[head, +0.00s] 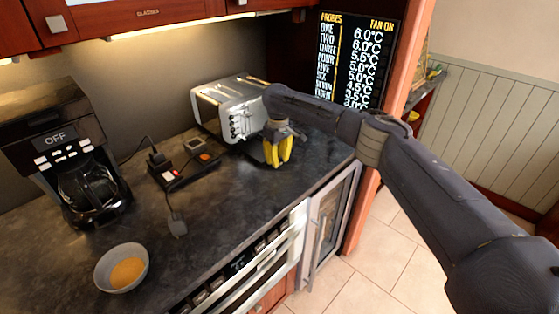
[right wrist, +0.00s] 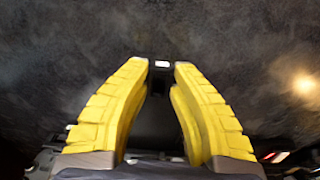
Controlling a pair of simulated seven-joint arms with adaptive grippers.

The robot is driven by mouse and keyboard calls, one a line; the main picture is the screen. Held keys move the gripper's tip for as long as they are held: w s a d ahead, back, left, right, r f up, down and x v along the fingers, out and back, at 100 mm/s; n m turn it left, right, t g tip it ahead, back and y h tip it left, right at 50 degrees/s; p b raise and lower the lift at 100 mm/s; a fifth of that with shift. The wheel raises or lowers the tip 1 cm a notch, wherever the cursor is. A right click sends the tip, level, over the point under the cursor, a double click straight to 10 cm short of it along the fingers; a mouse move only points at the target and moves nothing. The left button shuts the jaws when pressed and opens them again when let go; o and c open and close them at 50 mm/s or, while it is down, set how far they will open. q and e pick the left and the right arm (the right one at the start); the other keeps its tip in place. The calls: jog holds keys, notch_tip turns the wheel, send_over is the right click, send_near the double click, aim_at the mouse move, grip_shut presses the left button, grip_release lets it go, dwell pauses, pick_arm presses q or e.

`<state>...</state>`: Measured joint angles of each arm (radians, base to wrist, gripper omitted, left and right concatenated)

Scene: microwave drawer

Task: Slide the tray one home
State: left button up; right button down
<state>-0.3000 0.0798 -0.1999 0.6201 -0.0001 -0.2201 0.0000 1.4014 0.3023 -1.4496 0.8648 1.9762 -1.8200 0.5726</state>
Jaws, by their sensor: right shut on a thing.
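My right gripper (head: 278,160) hangs over the counter with its yellow fingers pointing down, just right of the silver toaster (head: 229,100). In the right wrist view its fingers (right wrist: 161,72) close on a small dark piece (right wrist: 160,84) with a pale tip between them. I cannot tell for sure whether this piece is a tray or part of the toaster. No tray can be clearly made out, and the toaster's low front is partly hidden by my gripper and arm. My left gripper is not in view.
A coffee maker (head: 60,140) stands at the left, and a bowl (head: 103,266) lies near the front. A small dark power strip (head: 183,172) with plugs and a cord lies left of the toaster. The counter (head: 225,205) in front of my gripper is bare up to its edge.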

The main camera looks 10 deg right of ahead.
jog(key=shift+w+a, duration=0.4)
jog(key=shift+w, duration=0.15)
jog(key=shift+w+a, duration=0.1)
jog(key=shift+w, duration=0.05)
jog(key=shift+w+a, duration=0.3)
jog(key=shift+w, duration=0.2)
jog(key=shift+w+a, duration=0.25)
jog(key=shift+w, duration=0.25)
jog(key=shift+w+a, duration=0.1)
jog(key=shift+w, duration=0.05)
jog(key=shift+w, duration=0.15)
dwell(0.5)
